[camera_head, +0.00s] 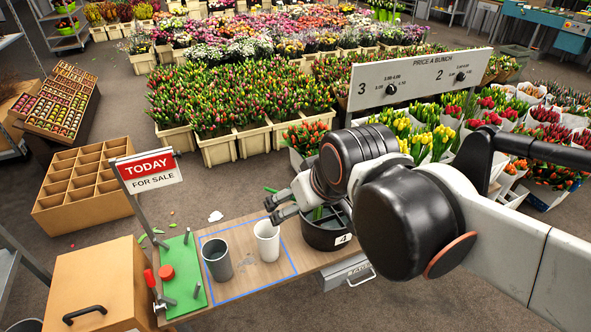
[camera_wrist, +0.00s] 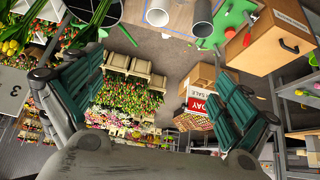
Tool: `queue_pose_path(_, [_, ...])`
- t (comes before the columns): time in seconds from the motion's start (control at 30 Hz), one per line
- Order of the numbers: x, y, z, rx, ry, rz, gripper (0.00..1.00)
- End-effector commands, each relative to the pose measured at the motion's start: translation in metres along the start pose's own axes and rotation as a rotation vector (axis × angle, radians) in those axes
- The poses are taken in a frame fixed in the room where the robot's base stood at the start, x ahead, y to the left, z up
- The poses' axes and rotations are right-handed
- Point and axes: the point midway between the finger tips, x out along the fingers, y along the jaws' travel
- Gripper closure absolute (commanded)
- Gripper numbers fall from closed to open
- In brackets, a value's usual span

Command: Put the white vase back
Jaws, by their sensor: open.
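The white vase (camera_head: 266,241) stands upright on the wooden bench, inside the blue outline (camera_head: 240,291) near its right side. The grey vase (camera_head: 217,261) stands to its left, also inside the outline. In the wrist view the white vase (camera_wrist: 158,12) and the grey vase (camera_wrist: 200,20) show at the top edge, beyond my fingers. My gripper (camera_head: 275,209) is just above and behind the white vase's rim in the head view. In the wrist view my gripper (camera_wrist: 158,75) has its fingers wide apart with nothing between them.
A black bucket (camera_head: 325,238) marked 4 stands close to the right of the white vase. A green mat (camera_head: 183,280) with a red round piece (camera_head: 166,272) lies at the left. A "TODAY FOR SALE" sign (camera_head: 148,170) rises behind it. Tulip crates fill the floor beyond.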

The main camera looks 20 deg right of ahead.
Motion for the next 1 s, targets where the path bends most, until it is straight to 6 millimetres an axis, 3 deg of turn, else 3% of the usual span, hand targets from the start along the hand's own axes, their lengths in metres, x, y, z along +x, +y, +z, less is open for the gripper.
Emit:
queue_pose_path(0.1, [-0.01, -0.001, 0.017, 0.033, 0.02, 0.009, 0.04])
queue_pose_path(0.27, [-0.015, -0.002, 0.028, 0.056, 0.033, 0.016, 0.04])
queue_pose_path(1.0, [-0.015, -0.002, 0.028, 0.061, 0.036, 0.017, 0.04])
